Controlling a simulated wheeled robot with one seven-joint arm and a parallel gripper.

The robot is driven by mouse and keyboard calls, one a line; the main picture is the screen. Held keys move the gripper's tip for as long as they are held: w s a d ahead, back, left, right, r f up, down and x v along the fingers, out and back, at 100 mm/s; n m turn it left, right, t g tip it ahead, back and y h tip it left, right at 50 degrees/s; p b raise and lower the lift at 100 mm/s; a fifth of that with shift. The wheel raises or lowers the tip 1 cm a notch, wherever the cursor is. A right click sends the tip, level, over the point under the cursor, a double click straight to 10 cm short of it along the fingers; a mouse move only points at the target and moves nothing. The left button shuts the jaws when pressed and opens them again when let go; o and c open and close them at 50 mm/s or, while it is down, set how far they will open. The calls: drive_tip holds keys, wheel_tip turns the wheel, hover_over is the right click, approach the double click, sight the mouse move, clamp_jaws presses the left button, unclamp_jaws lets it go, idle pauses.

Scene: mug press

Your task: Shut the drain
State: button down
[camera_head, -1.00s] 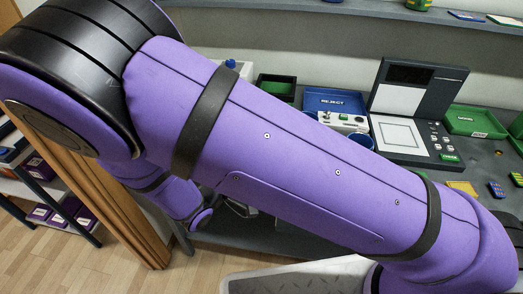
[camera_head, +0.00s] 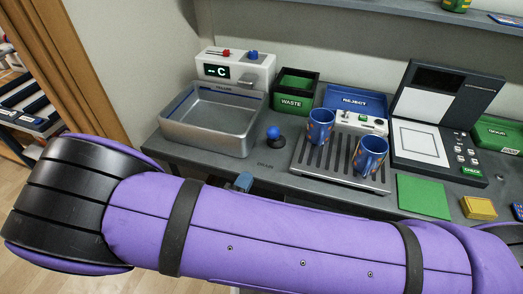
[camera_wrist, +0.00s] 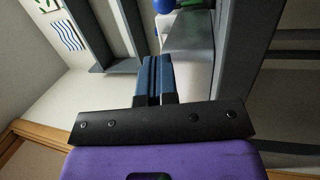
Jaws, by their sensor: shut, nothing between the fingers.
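The drain control is a blue ball (camera_head: 273,132) on a dark base, standing on the bench to the right of the basin; the bench label in front of it reads DRAIN. A blue ball also shows at the top edge of the wrist view (camera_wrist: 163,5), cut off. The steel basin (camera_head: 183,137) stands at the back left; its floor is too unclear to show a drain hole. My gripper (camera_head: 243,181) has blue fingers and is at the bench's front edge, below and left of the ball, apart from it. In the wrist view its fingers (camera_wrist: 153,82) are together and empty.
A white unit (camera_head: 225,71) with red and blue knobs is behind the basin. Two blue mugs (camera_head: 320,127) (camera_head: 370,156) stand on a slatted tray (camera_head: 310,171). A waste bin (camera_head: 291,105) and a reject tray (camera_head: 352,101) stand behind. My arm crosses the foreground.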

approach(273, 128)
drive_tip(key=x, duration=0.2)
drive_tip(key=f+x, duration=0.1)
drive_tip(key=x, duration=0.2)
drive_tip(key=shift+w+d+f, duration=0.1)
drive_tip(key=shift+w+d, duration=0.05)
drive_tip(key=shift+w, duration=0.05)
idle(0.4)
drive_tip(key=shift+w+d+r+g+y, duration=0.2)
drive_tip(key=shift+w+r+g, duration=0.25)
drive_tip(key=shift+r+g, duration=0.1)
drive_tip(key=shift+w+d+r+g+y, duration=0.2)
drive_tip(key=shift+w+r+g, duration=0.2)
drive_tip(key=shift+r+g, duration=0.15)
drive_tip(key=w+d+r+n+g+y, duration=0.1)
drive_tip(key=w+d+r+g+y, duration=0.1)
drive_tip(key=w+g, duration=0.4)
drive_tip(key=shift+w+d+g+y, duration=0.4)
drive_tip(key=shift+w+d+y, duration=0.4)
drive_tip(key=shift+w, duration=1.6)
drive_tip(key=shift+w+d, duration=0.1)
drive_tip(key=shift+d, duration=0.1)
